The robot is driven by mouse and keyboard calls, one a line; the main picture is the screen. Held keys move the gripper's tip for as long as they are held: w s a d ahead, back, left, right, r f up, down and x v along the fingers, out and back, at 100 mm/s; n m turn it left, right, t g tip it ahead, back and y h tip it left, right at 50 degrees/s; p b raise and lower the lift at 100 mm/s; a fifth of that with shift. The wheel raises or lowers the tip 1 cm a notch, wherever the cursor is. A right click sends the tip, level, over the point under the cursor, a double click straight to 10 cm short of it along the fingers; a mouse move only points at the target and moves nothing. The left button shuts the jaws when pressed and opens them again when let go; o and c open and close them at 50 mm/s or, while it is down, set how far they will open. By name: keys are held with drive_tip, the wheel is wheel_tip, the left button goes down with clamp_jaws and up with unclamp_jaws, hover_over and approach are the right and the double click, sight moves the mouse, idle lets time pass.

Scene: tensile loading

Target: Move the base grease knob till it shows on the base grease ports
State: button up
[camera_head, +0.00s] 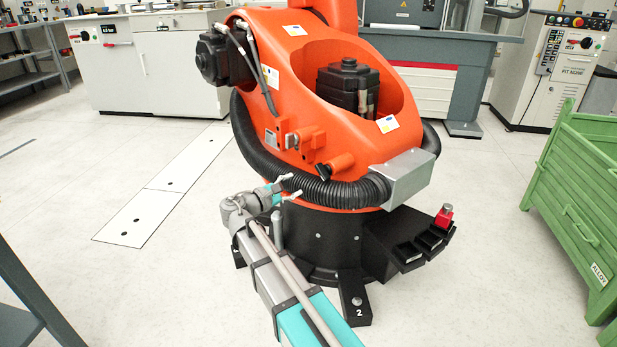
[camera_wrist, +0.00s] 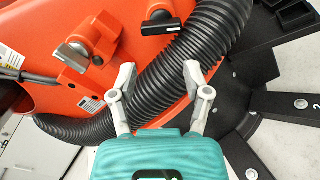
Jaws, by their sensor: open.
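A large orange robot arm (camera_head: 300,75) stands on a black base (camera_head: 315,245). Two knobs sit low on its orange body: a grey one (camera_head: 292,141), also in the wrist view (camera_wrist: 72,57), and a black bar-shaped one (camera_head: 324,172), also in the wrist view (camera_wrist: 160,24). I cannot tell which is the base grease knob, and no port marking is legible. My gripper (camera_head: 291,187) is open and empty in front of the black corrugated hose (camera_head: 325,190), below the knobs. In the wrist view my fingertips (camera_wrist: 158,73) are apart, with the hose behind them.
A black tray with slots (camera_head: 408,252) juts out at the base's right, with a red item (camera_head: 443,216) on it. A green crate (camera_head: 585,190) stands at the right. A dark shelf frame (camera_head: 35,295) is at lower left.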

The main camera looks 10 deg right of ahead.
sight(318, 172)
drive_tip(key=m, duration=0.5)
drive_tip(key=a+m, duration=0.1)
drive_tip(key=m, duration=0.5)
drive_tip(key=a+m, duration=0.1)
drive_tip(key=m, duration=0.5)
drive_tip(key=shift+s+a+f, duration=0.1)
drive_tip(key=shift+s+a, duration=0.05)
drive_tip(key=shift+s, duration=0.05)
drive_tip(key=x, duration=1.3)
drive_tip(key=shift+w+d, duration=0.15)
drive_tip(key=shift+d, duration=0.2)
clamp_jaws()
